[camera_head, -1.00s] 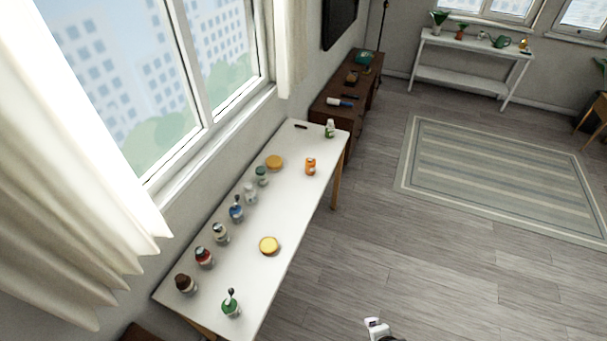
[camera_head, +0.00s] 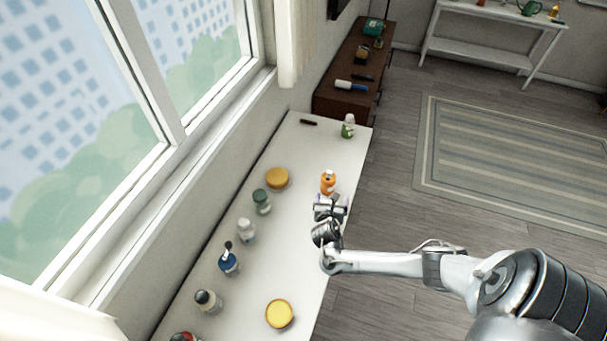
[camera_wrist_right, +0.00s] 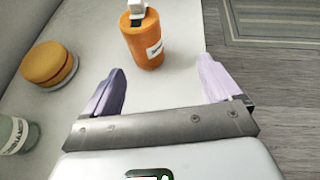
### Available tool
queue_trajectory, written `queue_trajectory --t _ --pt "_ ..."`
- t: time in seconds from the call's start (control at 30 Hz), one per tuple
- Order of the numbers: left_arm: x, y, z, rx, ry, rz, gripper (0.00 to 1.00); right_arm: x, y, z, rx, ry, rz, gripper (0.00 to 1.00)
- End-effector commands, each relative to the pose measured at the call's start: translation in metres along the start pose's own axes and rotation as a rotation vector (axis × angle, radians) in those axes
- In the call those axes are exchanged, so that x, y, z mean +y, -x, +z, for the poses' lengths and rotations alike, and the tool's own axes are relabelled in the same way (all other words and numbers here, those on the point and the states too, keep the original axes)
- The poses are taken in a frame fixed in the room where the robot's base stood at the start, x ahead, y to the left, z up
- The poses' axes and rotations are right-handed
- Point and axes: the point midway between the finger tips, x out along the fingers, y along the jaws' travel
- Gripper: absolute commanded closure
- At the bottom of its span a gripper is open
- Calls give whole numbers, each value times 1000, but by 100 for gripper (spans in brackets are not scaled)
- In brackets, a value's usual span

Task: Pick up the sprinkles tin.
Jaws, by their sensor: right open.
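An orange container with a white top (camera_head: 328,182) stands upright near the right edge of the white table; its label is too small to read, but it is the likeliest sprinkles tin. It also shows in the right wrist view (camera_wrist_right: 146,42). My right gripper (camera_head: 330,197) is open and empty over the table, just on the near side of the orange container. In the right wrist view its two fingers (camera_wrist_right: 162,70) point toward the container, which stands just past the fingertips, roughly centred between them. My left gripper is not in view.
A green-and-white bottle (camera_head: 348,127) and a dark bar (camera_head: 308,122) are at the far end. Table space around the container is clear.

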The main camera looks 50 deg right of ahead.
Motion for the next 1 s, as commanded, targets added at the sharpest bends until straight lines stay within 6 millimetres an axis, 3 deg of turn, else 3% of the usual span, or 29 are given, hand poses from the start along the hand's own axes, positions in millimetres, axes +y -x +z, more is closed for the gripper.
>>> queue_trajectory --t 0.03,0.3,0.6,0.87,1.0 --pt "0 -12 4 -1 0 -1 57 9 -8 2 -19 -9 9 9" --pt "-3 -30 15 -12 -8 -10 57 30 -30 27 -62 -50 26 9" --pt "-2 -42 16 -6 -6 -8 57 31 -67 31 -61 -51 27 9" --pt "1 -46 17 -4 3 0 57 31 -81 34 -60 -52 27 9" --pt "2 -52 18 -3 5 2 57 29 -98 38 -60 -53 26 9"
